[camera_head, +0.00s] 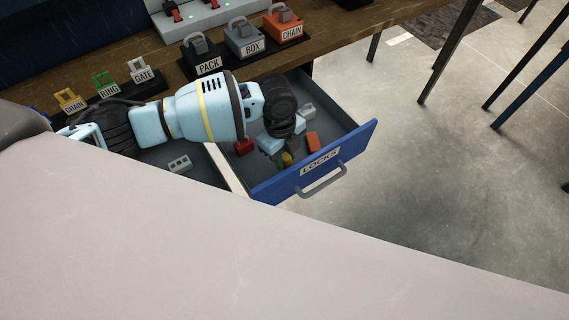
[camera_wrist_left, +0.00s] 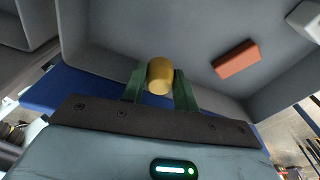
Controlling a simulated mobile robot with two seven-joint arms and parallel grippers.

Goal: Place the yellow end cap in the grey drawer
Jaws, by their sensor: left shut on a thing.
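The yellow end cap (camera_wrist_left: 160,74) is between the green fingers of my left gripper (camera_wrist_left: 160,92) in the left wrist view. In the head view a small bit of the yellow end cap (camera_head: 287,158) shows below my left wrist. My left gripper (camera_head: 284,161) is shut on it, over the inside of an open drawer with a grey interior and a blue front (camera_head: 346,150) labelled LOCKS. The cap appears above the drawer floor; the exact gap cannot be told. A second grey-lined compartment (camera_head: 205,172) lies left of it. My right gripper is not in view.
The LOCKS drawer holds an orange block (camera_head: 313,142), a red block (camera_head: 244,146) and a light grey piece (camera_head: 308,111). A grey piece (camera_head: 180,163) lies in the left compartment. Labelled padlocks stand on the bench (camera_head: 345,32) behind. A large pale surface (camera_head: 150,240) fills the foreground.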

